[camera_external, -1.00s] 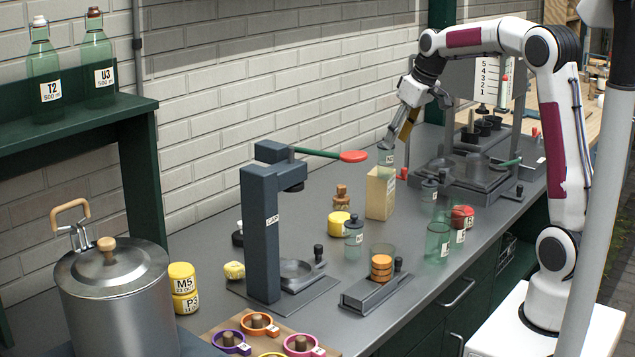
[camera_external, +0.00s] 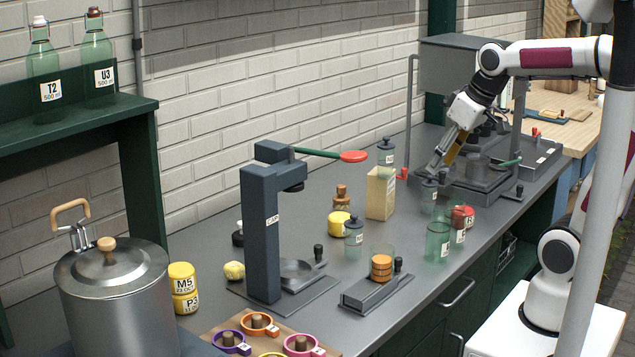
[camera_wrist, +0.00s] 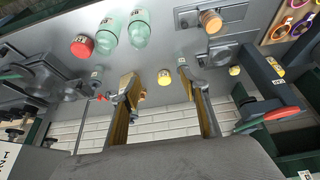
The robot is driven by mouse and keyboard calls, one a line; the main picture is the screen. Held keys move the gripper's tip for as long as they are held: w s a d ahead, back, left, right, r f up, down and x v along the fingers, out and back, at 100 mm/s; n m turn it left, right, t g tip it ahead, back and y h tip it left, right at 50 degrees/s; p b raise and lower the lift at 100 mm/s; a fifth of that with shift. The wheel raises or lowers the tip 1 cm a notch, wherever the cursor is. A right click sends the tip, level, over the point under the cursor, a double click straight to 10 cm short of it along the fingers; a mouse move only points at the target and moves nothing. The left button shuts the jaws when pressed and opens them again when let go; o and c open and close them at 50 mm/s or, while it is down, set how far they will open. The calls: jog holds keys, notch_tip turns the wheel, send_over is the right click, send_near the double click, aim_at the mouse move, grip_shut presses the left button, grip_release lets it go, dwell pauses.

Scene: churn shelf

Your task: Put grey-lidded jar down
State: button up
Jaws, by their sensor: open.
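A green glass jar with a grey lid (camera_external: 386,157) stands upright on top of a cream box (camera_external: 380,195) near the back of the bench. My gripper (camera_external: 440,165) is to the right of this jar and apart from it, pointing down above the bench near the metal press. In the wrist view my gripper's two fingers (camera_wrist: 158,76) are spread wide with nothing between their tips. Other grey-lidded jars stand on the bench: one in front of the box (camera_external: 353,231) and one just below my gripper (camera_external: 429,195).
Green glasses (camera_external: 438,242) and a red-topped item (camera_external: 462,216) stand close together in front of my gripper. A dark press (camera_external: 261,230) with a red-ended lever (camera_external: 353,156) stands to the left. A metal machine (camera_external: 478,178) is close on the right.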

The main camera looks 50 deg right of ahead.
jog(key=s+a+f, duration=0.3)
jog(key=s+f, duration=0.1)
jog(key=s, duration=0.6)
jog(key=shift+s+f, duration=0.25)
jog(key=shift+f, duration=0.15)
jog(key=shift+o, duration=0.4)
dwell(1.2)
jog(key=w+f+m+t+h, duration=0.1)
jog(key=w+m+t, duration=0.5)
jog(key=w, duration=2.2)
jog(key=m+t+h, duration=0.2)
jog(key=m+h, duration=0.1)
jog(key=h, duration=0.9)
send_near(388, 163)
jog(key=shift+x, duration=2.15)
jog(key=shift+r, duration=0.15)
jog(key=shift+x, duration=1.3)
